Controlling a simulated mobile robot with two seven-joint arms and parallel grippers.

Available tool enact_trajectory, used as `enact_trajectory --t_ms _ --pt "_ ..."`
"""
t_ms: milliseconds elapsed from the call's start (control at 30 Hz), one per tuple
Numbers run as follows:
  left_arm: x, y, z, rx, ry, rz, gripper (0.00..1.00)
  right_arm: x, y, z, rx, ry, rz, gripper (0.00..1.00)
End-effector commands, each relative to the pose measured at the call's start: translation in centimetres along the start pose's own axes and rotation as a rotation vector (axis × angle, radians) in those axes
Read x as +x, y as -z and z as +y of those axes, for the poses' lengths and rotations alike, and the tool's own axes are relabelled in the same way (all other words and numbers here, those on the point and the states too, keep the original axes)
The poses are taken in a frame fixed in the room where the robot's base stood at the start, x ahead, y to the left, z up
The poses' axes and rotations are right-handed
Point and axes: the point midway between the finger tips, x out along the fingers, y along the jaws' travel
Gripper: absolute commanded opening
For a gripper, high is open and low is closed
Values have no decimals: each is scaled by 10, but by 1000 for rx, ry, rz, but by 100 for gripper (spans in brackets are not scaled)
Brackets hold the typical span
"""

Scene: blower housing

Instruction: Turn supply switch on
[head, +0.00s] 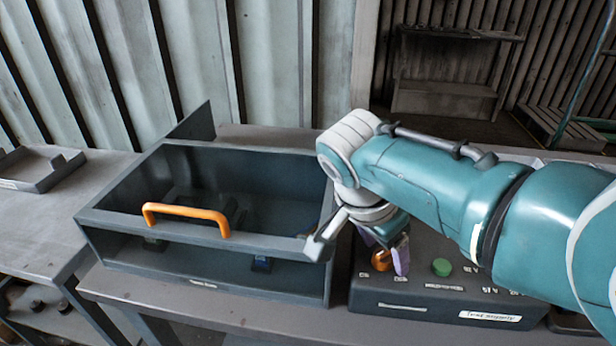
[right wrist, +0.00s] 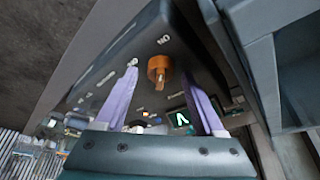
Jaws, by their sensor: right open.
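The supply switch is an orange rotary knob (head: 381,261) on the sloping top of a dark grey supply box (head: 400,301). In the right wrist view the knob (right wrist: 158,70) shows whole, with small white labels near it that I cannot read surely. My right gripper (head: 390,256) is over the knob in the head view and partly hides it. Its two lilac fingers are open (right wrist: 158,80), one on each side of the knob in the right wrist view. I see a gap on both sides and cannot tell how far down the fingers reach. My left gripper is not in view.
A green button (head: 441,267) sits right of the knob. A lit green display (right wrist: 179,119) shows in the wrist view. Left of the box stands a dark open-topped housing (head: 130,222) with an orange handle (head: 186,213), close to my right gripper. A shallow tray (head: 45,172) lies far left.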

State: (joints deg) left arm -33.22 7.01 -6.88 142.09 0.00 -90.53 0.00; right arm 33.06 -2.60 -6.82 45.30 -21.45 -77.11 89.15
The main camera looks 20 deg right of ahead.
Motion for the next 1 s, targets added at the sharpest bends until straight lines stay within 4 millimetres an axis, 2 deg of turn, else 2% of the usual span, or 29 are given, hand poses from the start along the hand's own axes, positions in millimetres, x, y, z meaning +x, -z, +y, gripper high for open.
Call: enact_trajectory --t_ms 167,433,633,800,1000 --pt "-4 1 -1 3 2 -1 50 -7 0 -1 0 2 -1 71" --pt "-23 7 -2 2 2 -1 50 -57 1 -1 2 5 -2 71" --pt "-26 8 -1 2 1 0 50 -88 0 -1 1 3 -1 71" --pt "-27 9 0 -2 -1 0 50 -99 0 0 -1 -1 -1 71" --pt "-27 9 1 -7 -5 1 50 -99 0 0 -1 -1 0 71"
